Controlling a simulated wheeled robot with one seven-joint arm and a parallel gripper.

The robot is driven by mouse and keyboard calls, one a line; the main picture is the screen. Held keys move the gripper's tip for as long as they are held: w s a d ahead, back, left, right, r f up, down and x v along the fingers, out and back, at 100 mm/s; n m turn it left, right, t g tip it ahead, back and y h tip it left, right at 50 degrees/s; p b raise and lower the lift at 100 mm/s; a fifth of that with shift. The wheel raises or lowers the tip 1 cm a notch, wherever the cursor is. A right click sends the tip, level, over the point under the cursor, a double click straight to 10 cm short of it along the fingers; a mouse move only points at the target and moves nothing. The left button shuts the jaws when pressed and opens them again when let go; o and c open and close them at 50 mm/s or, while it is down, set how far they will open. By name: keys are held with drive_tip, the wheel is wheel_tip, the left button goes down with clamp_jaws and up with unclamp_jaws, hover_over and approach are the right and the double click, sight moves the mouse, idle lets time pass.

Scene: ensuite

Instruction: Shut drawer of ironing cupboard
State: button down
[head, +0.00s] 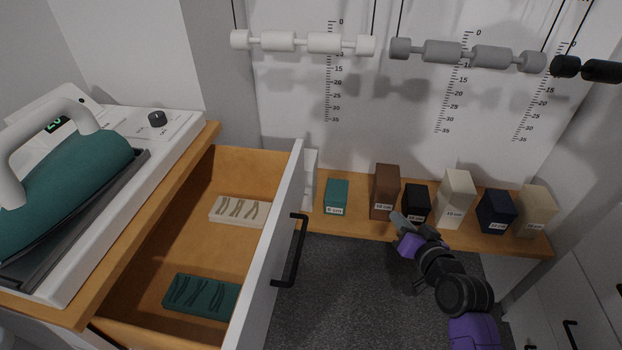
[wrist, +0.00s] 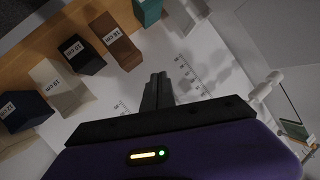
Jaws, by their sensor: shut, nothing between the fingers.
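The ironing cupboard (head: 196,150) stands at the left, with its drawer (head: 180,243) pulled out to the right. The drawer's white front (head: 268,255) carries a black bar handle (head: 291,252). Inside the drawer lie a cream block (head: 237,211) and a dark green block (head: 201,295), both with grooved marks. My gripper (head: 403,222) is shut and empty, to the right of the drawer front and apart from it, in front of the labelled blocks. In the wrist view my gripper (wrist: 158,84) also shows shut; the drawer is not visible there.
A teal iron (head: 65,185) rests on a white station (head: 130,125) on the cupboard. A low wooden shelf (head: 352,228) holds several labelled blocks, including a brown one (head: 384,190). Grey rollers (head: 468,54) hang by the wall. Grey carpet (head: 350,290) lies open between drawer and arm.

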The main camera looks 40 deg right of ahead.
drive_tip(key=w+d+r+m+y+p, duration=0.2)
drive_tip(key=w+d+r+y+p, duration=0.2)
drive_tip(key=w+r+y, duration=0.45)
drive_tip(key=n+g+y, duration=0.3)
drive_tip(key=y, duration=0.5)
approach(297, 193)
drive_tip(key=x, duration=0.5)
drive_tip(key=shift+w+a+f, duration=0.1)
drive_tip(key=shift+w+a, duration=0.05)
drive_tip(key=shift+a, duration=0.15)
drive_tip(key=shift+w+a, duration=0.3)
drive_tip(key=w+a+b, duration=0.3)
drive_tip(key=w+a, duration=1.2)
drive_tip(key=shift+w+a+b, duration=0.25)
drive_tip(key=shift+b, duration=0.05)
drive_tip(key=shift+w+a, duration=0.35)
